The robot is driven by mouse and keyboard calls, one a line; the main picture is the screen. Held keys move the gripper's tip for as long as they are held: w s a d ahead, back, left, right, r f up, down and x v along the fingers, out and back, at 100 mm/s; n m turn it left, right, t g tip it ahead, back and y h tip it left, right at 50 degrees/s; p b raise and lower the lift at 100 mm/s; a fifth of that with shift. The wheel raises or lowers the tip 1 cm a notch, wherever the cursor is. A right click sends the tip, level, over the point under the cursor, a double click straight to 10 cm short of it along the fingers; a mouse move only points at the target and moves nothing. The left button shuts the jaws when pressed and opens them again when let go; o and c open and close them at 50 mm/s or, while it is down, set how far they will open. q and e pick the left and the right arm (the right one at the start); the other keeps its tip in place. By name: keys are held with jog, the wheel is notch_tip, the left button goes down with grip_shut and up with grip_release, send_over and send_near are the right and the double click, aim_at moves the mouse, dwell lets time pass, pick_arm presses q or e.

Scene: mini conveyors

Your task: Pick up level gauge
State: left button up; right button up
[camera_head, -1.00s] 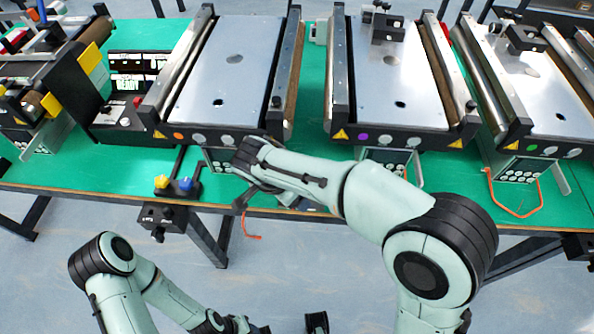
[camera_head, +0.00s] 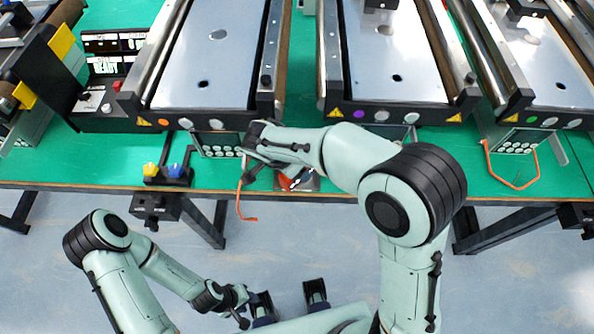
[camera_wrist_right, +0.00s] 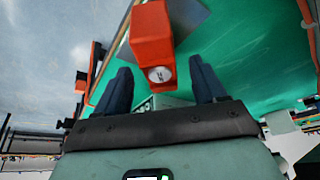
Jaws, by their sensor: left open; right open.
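An orange-red block with a round white, lettered face, which I take for the level gauge (camera_wrist_right: 153,45), is in the right wrist view, ahead of and between the spread fingers of my right gripper (camera_wrist_right: 161,72). I cannot tell how close the fingers are to it. In the head view an orange thing (camera_head: 287,182), probably the same gauge, lies at the table's front edge, partly hidden by my right arm. My right gripper (camera_head: 252,167) is open just left of it. My left gripper (camera_head: 246,306) is open and empty, low over the floor in front of the table.
The green table (camera_head: 80,172) carries several mini conveyors (camera_head: 210,60) behind the gauge. A small stand with yellow and blue knobs (camera_head: 168,172) is to the left at the front edge. An orange cable (camera_head: 240,195) hangs over the edge; another orange cable (camera_head: 538,165) lies at right.

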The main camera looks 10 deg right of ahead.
jog(key=x, duration=0.4)
grip_shut()
jog(key=shift+r, duration=0.1)
